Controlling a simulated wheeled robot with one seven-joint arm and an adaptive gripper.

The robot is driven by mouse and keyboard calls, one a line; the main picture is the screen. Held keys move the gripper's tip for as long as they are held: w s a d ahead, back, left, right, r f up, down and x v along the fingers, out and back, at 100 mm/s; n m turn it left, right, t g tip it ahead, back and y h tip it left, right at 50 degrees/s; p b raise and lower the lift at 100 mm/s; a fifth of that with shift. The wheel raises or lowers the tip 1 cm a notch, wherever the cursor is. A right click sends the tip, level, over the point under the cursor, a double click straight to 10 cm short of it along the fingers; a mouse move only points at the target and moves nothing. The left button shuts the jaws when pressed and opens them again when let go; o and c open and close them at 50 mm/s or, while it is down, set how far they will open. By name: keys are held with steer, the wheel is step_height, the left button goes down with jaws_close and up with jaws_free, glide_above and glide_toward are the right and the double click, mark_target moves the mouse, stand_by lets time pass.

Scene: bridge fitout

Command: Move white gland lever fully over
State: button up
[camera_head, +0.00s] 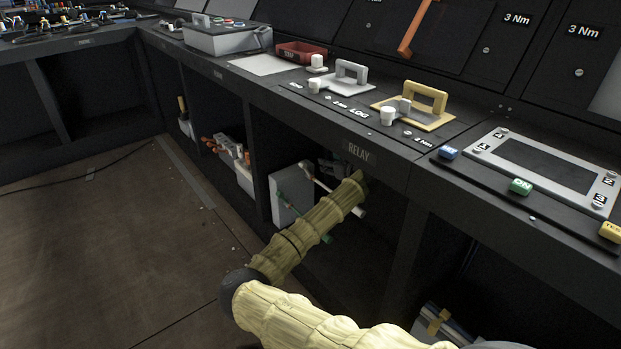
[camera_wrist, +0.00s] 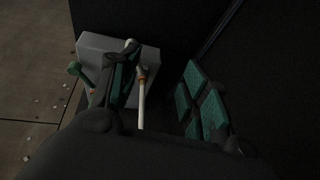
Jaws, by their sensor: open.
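The white gland lever (camera_head: 320,184) sticks out from a grey box (camera_head: 284,190) in the open bay under the RELAY label. A lever with a green end (camera_head: 300,218) is on the same box, to the left and lower. In the wrist view, the white lever (camera_wrist: 142,104) lies between the two fingers of my gripper (camera_wrist: 160,60), nearer the left finger. My gripper is open, with teal pads. I cannot tell whether the left finger touches the lever. The green knob (camera_wrist: 74,68) is left of the fingers. In the head view, my gripper is mostly lost in the dark bay.
The console top (camera_head: 300,95) runs above the bay and carries a grey handle (camera_head: 350,72) and a yellow handle (camera_head: 428,97). Dark upright panels (camera_head: 412,200) bound the bays. The floor (camera_head: 95,240) at left is mostly clear.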

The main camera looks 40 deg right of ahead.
mark_target(306, 166)
steer(key=w+a+f+n+b, duration=0.1)
steer(key=w+f, duration=0.1)
steer(key=w, duration=0.2)
steer(key=w+a+f+n+b, duration=0.1)
steer(key=w+f+b, duration=0.1)
steer(key=w, duration=0.2)
steer(key=w+a+f+n+y+b, duration=0.1)
steer(key=w+f, duration=0.1)
steer(key=w, duration=0.2)
steer(key=shift+w+a+f+g+b, duration=0.2)
steer(key=shift+w+a+g+b, duration=0.1)
steer(key=shift+a, duration=0.05)
jaws_close()
